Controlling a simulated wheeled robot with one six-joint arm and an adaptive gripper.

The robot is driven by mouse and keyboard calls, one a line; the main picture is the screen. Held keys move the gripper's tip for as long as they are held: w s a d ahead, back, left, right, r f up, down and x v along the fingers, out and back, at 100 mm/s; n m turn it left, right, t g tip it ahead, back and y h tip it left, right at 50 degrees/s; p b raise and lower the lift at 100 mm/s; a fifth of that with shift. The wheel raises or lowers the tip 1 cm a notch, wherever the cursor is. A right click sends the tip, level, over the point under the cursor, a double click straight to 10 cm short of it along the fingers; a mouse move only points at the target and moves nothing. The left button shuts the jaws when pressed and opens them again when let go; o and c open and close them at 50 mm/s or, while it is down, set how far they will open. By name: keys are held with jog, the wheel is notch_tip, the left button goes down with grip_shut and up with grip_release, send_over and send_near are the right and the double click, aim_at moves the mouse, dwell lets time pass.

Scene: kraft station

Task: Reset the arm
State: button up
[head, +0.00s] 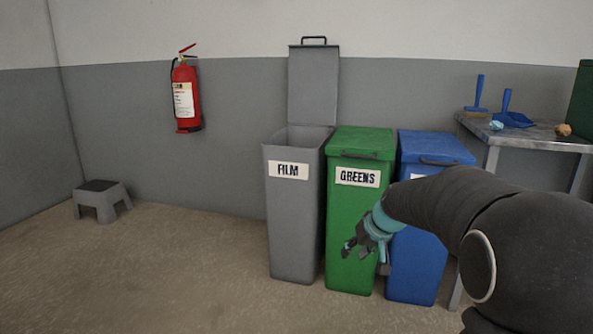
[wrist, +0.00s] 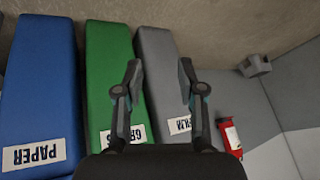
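My gripper (head: 362,251) hangs in front of the green bin in the head view, at the end of my dark arm. In the wrist view my gripper (wrist: 158,78) has its two fingers spread well apart, with nothing between them. The fingers stand in front of the green and grey bins there. My arm covers part of the blue bin and the table's front in the head view.
A grey FILM bin (head: 295,220) has its lid up. The green GREENS bin (head: 345,215) and blue bin (head: 415,265), labelled PAPER in the wrist view, are shut. A metal table (head: 560,141) holds a brush, dustpan and crumpled pieces. A step stool (head: 102,200) and extinguisher (head: 186,95) are left; floor between is clear.

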jog(key=s+r+h+p, duration=0.1)
jog(key=s+r+p, duration=0.2)
jog(key=s, duration=1.4)
jog(key=s+r+m+h+p, duration=0.1)
jog(key=s+r+p, duration=0.3)
jog(key=s, duration=1.4)
notch_tip(320, 180, up, 3)
jog(key=shift+d+r+h, duration=0.15)
jog(key=shift+d+h, duration=0.2)
jog(key=shift+h, duration=0.25)
